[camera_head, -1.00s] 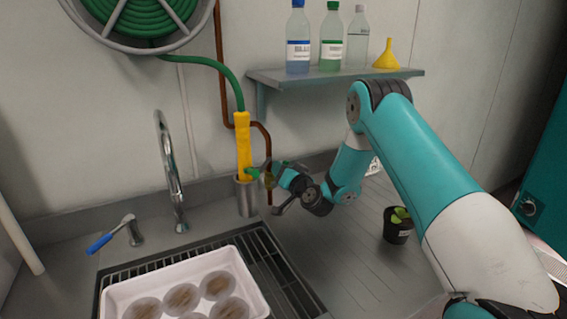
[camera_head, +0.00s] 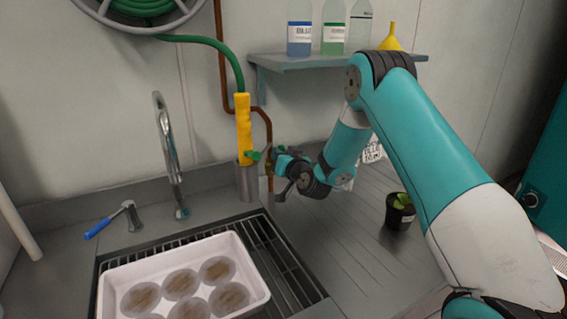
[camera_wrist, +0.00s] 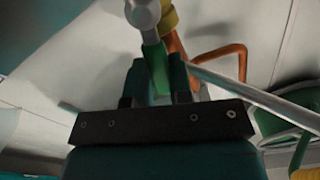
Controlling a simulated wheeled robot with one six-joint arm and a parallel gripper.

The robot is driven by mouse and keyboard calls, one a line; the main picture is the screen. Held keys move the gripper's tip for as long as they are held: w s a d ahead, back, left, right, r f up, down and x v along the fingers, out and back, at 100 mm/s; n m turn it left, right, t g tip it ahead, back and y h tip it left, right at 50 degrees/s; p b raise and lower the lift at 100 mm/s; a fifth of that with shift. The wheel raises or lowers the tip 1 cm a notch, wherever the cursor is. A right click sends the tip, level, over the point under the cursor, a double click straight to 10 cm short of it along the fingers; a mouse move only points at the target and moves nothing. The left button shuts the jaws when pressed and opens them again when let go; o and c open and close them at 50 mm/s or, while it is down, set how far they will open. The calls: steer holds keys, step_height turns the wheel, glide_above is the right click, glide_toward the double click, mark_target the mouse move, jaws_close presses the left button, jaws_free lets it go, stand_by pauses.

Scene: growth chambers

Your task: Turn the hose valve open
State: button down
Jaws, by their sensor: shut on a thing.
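The hose valve's green lever (camera_wrist: 155,68) sits between my gripper's two dark fingers (camera_wrist: 157,82) in the wrist view. In the head view, my gripper (camera_head: 271,157) reaches in from the right beside the copper pipe. Green also shows at the fingertips there, but the fingers hide much of the valve. The yellow hose wand (camera_head: 243,128) stands upright in a grey metal holder (camera_head: 248,183), just left of my gripper. The green hose (camera_head: 216,47) runs from the wand's top up to the reel (camera_head: 192,22). My gripper is shut on the lever.
The copper pipe (camera_head: 270,128) runs down the wall close to my gripper. The faucet (camera_head: 168,150) and a white tray of dishes (camera_head: 113,309) are to the left. A potted plant (camera_head: 399,216) stands right on the counter. A shelf (camera_head: 330,63) with bottles is above.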

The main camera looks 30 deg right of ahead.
steer(key=c, duration=1)
jaws_free()
steer(key=shift+r, duration=0.1)
